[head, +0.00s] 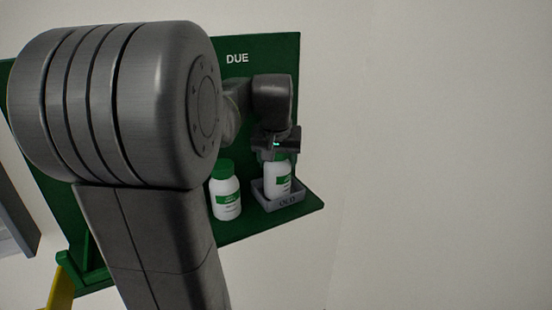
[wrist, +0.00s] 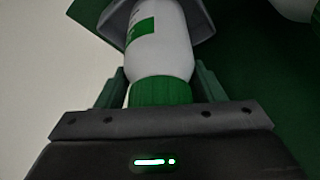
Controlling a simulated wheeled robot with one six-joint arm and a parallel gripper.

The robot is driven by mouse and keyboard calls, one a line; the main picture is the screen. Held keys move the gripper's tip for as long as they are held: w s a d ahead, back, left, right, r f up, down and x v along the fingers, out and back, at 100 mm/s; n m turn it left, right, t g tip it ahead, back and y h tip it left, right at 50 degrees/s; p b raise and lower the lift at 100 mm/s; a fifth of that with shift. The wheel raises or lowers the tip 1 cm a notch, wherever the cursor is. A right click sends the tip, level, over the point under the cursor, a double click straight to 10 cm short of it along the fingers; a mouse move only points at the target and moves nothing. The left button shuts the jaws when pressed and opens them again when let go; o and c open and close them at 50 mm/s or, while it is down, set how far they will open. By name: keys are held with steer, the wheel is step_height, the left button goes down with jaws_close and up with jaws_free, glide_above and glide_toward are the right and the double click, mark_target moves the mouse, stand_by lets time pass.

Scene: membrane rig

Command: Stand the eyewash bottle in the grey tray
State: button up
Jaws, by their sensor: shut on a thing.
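In the wrist view the bottle (wrist: 162,50) runs from the gripper (wrist: 160,95) toward the tray (wrist: 195,22). The bottle looks about upright. I cannot tell whether its base touches the tray floor. A second like bottle (head: 226,196) stands on the shelf left of the tray.
The green board (head: 262,50) marked "DUE" rises behind the shelf (head: 248,229). The second bottle is close to the tray's left side. My own arm covers much of the left of the head view. The wall at right is bare.

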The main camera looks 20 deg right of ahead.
steer(key=shift+f, duration=0.15)
steer(key=o, duration=1.2)
steer(key=shift+r, duration=0.45)
steer(key=v, duration=1.1)
steer(key=shift+s, duration=0.2)
steer(key=shift+a+r, duration=0.1)
steer(key=shift+r, duration=0.05)
